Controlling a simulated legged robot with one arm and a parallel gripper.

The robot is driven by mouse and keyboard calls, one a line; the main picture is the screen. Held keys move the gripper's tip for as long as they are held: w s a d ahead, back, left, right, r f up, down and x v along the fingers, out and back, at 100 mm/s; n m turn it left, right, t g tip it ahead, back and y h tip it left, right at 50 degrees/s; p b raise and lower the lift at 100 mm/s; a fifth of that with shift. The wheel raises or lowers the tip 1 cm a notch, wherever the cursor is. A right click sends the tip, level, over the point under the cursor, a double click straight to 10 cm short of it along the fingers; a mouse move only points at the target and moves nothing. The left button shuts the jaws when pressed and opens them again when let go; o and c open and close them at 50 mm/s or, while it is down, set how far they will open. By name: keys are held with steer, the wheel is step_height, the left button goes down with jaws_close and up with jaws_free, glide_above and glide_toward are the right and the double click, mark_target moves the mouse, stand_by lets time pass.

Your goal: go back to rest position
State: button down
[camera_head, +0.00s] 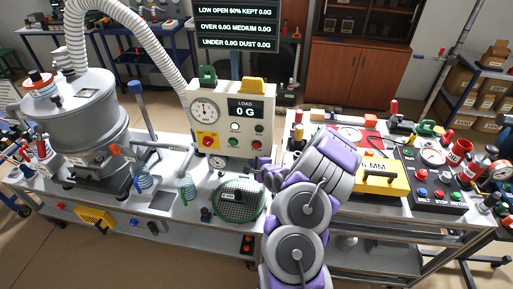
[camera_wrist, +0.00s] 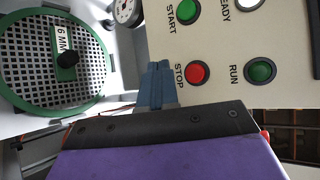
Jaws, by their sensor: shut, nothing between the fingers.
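My gripper (camera_wrist: 156,82) shows as blue-grey fingertips in the wrist view. They are shut with nothing between them, in front of the cream control panel (camera_wrist: 225,72) just left of the red STOP button (camera_wrist: 197,74). Whether they touch the panel I cannot tell. In the head view my gripper (camera_head: 262,172) is small and partly hidden at the end of my purple and grey arm, below the panel box (camera_head: 232,140). My arm is bent and reaches forward over the workbench.
A green-rimmed sieve marked 6 MM (camera_head: 238,199) lies left of my arm. A grey drum machine (camera_head: 85,108) with a ribbed hose stands at the left. A yellow box (camera_head: 382,178) and a black button panel (camera_head: 432,180) are close on the right. Open floor shows in front of the bench.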

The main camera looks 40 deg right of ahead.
steer(key=shift+w+a+r, duration=0.1)
stand_by(0.3)
steer(key=s+a+r+n+g+y, duration=0.1)
steer(key=s+a+r+n+g, duration=0.15)
steer(key=a+r+n, duration=0.6)
steer(key=s+a+r+n+g+y, duration=0.2)
steer(key=a+r+n+g, duration=0.3)
steer(key=a, duration=0.7)
steer(key=s+a+r+n+g, duration=0.2)
steer(key=s+a+r+n, duration=0.1)
steer(key=s, duration=0.8)
steer(key=s+a+r+n+g, duration=0.2)
steer(key=s+a+r, duration=0.3)
steer(key=s, duration=0.7)
steer(key=s+a+r+n+g, duration=0.3)
steer(key=s+a+r+n, duration=0.2)
steer(key=s, duration=0.7)
steer(key=shift+s+a+h, duration=0.25)
steer(key=shift+a+h, duration=0.15)
steer(key=shift+a, duration=0.05)
steer(key=c, duration=1.8)
jaws_free()
